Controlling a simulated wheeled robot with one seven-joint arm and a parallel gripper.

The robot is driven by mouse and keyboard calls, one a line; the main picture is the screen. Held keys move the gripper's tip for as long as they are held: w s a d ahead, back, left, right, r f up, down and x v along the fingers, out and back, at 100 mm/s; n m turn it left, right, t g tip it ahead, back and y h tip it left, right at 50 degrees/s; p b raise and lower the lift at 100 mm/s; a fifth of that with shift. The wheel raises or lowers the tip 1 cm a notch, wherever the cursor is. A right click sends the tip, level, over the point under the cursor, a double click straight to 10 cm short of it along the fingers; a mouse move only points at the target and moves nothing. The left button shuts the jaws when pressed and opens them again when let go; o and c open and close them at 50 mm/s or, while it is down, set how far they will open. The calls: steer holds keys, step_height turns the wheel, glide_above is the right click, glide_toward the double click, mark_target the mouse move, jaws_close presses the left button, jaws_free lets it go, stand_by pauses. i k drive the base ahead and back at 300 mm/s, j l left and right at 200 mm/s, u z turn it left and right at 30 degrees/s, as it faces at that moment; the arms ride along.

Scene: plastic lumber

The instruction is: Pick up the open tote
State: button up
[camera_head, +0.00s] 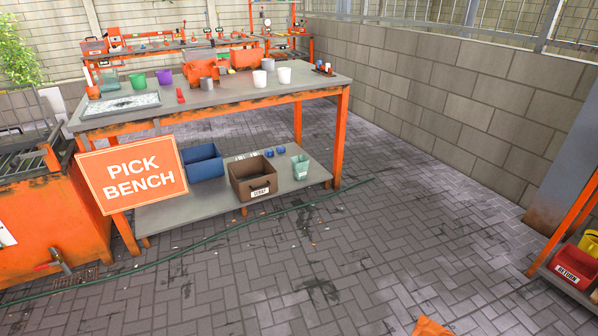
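A blue open-topped tote (203,163) sits at the left on the lower shelf of the orange bench. A brown open-topped box (254,186) with a white label stands to its right on the same shelf. I cannot tell for sure which container is the open tote. My gripper is not in view.
The bench (338,130) has cups, orange containers and a tray on top. A "PICK BENCH" sign (132,175) hangs at its left front. A green hose (245,229) crosses the paving before it. A red bin (572,265) is at far right. The paving in front is mostly clear.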

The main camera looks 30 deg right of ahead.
mark_target(300, 169)
steer(key=i+l+z, duration=1.35)
steer(key=i, duration=1.35)
steer(key=i+j, duration=0.1)
steer(key=i, duration=0.85)
steer(key=i+z, duration=0.1)
steer(key=i, duration=0.85)
steer(key=i+u, duration=0.1)
steer(key=i, duration=0.4)
steer(key=i+l+u, duration=0.1)
steer(key=i, duration=0.35)
steer(key=i+l+u, duration=0.1)
steer(key=i+u, duration=0.15)
steer(key=u, duration=0.2)
steer(key=i+l+u, duration=0.2)
steer(key=u, duration=0.3)
steer(key=i+l+u, duration=0.25)
steer(key=u, duration=0.2)
steer(key=i+l+u, duration=0.15)
steer(key=u, duration=0.25)
steer(key=i+l+u, duration=0.15)
steer(key=u, duration=0.25)
steer(key=i+l+u, duration=0.1)
steer(key=l+u, duration=0.55)
steer(key=u, duration=0.15)
steer(key=l+u, duration=0.4)
steer(key=i+l+u, duration=0.45)
steer(key=l+u, duration=0.25)
steer(key=l, duration=0.1)
